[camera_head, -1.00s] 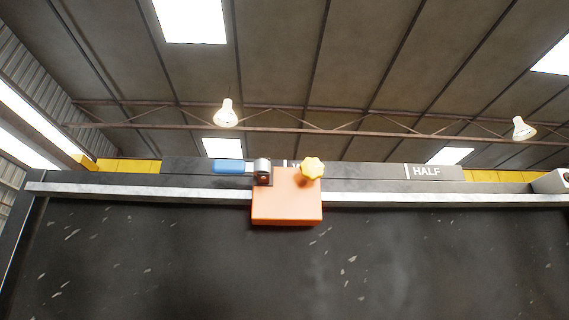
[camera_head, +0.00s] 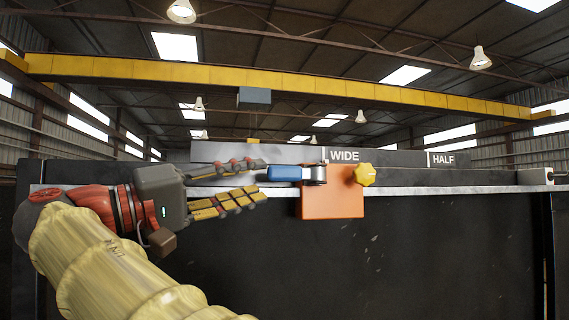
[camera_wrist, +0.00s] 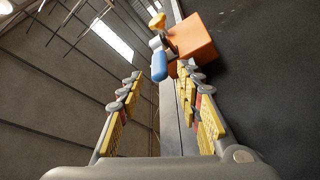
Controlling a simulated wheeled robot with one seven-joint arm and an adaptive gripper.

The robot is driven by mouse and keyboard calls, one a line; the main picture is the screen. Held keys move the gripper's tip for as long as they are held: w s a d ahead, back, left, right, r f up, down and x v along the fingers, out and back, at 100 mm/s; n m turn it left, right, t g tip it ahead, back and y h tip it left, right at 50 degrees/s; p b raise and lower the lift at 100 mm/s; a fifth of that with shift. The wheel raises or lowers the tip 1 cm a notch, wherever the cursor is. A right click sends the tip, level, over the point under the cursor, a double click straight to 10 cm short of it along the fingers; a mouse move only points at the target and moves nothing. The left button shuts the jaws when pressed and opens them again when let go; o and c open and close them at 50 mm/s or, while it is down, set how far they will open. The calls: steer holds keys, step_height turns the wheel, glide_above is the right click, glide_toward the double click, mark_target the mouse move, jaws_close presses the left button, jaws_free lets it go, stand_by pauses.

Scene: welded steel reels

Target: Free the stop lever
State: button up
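The stop is an orange block (camera_head: 333,205) on the pale rail, with a yellow lobed knob (camera_head: 364,174) at its upper right. Its lever has a blue handle (camera_head: 285,173) pointing left from a grey pivot (camera_head: 316,174), roughly level. My gripper (camera_head: 264,180) is open and empty, just left of the handle's free end, one finger above its line and one below. In the wrist view the blue handle (camera_wrist: 159,66) shows ahead between the fingertips, with the orange block (camera_wrist: 193,45) beyond. I cannot tell whether the fingers touch the handle.
A pale rail (camera_head: 440,190) runs along the top of a dark panel (camera_head: 450,250). Behind it stands a grey scale board marked WIDE and HALF (camera_head: 400,158). A grey end piece (camera_head: 535,176) sits at the rail's right end. The space above the rail looks clear.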

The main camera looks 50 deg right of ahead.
mark_target(272, 177)
steer(key=p+x, duration=0.1)
steer(key=x, duration=0.5)
steer(key=shift+s+r, duration=0.1)
steer(key=shift+s, duration=0.05)
steer(key=shift+p+x, duration=0.35)
steer(key=shift+x, duration=0.45)
jaws_close()
